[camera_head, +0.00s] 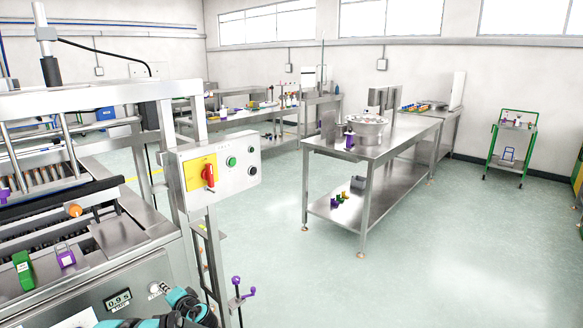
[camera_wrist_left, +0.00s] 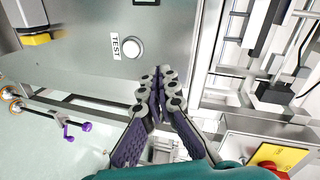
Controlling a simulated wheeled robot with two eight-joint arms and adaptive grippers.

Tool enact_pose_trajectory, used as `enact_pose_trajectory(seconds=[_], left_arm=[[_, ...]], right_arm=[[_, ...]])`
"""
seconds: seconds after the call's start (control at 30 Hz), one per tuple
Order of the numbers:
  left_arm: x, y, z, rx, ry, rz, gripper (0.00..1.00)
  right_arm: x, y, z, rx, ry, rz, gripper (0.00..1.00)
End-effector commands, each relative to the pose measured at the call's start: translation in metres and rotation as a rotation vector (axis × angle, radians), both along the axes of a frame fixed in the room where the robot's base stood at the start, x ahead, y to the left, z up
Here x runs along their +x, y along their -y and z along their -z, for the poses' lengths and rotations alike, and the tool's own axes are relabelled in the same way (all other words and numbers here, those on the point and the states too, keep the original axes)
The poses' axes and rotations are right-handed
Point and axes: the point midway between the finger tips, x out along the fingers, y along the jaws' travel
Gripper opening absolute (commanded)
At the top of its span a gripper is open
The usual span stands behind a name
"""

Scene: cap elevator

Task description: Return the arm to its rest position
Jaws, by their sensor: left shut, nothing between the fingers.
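My left gripper (camera_head: 186,302) shows at the bottom of the head view, teal and dark, in front of the steel machine's lower front panel (camera_head: 138,280). In the left wrist view the left gripper (camera_wrist_left: 157,84) has its two dark padded fingers brought together at the tips, with nothing between them. A round white button labelled TEST (camera_wrist_left: 131,47) is on the panel, up and left of the fingertips in that view. The fingertips look apart from the button, though the exact gap cannot be told. My right gripper is in neither view.
A control box (camera_head: 213,171) with a red knob and green button stands above my left gripper. A purple-handled lever (camera_head: 238,293) is just right of it. A steel table (camera_head: 372,152) stands farther right. Open floor (camera_head: 430,270) lies at the right.

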Motion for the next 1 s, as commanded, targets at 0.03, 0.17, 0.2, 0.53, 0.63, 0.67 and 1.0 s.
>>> enact_pose_trajectory(seconds=[0.03,0.17,0.2,0.53,0.63,0.67,1.0], left_arm=[[-0.012,0.008,-0.016,-0.059,0.003,-0.002,0.0],[-0.046,0.031,-0.043,-0.22,0.008,-0.008,0.0],[-0.058,0.039,-0.05,-0.27,0.009,-0.009,0.0],[-0.178,0.115,-0.077,-0.678,-0.009,-0.018,0.0],[-0.218,0.141,-0.075,-0.802,-0.021,-0.018,0.0],[-0.23,0.149,-0.073,-0.839,-0.026,-0.019,0.0],[-0.336,0.225,-0.046,-1.174,-0.076,-0.013,0.0]], right_arm=[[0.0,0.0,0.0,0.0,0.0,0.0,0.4],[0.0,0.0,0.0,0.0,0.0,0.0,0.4],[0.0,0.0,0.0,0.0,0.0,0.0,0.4],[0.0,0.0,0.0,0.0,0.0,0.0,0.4],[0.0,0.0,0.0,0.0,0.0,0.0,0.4],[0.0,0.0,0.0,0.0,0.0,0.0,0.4],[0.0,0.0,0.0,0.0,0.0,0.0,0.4]])
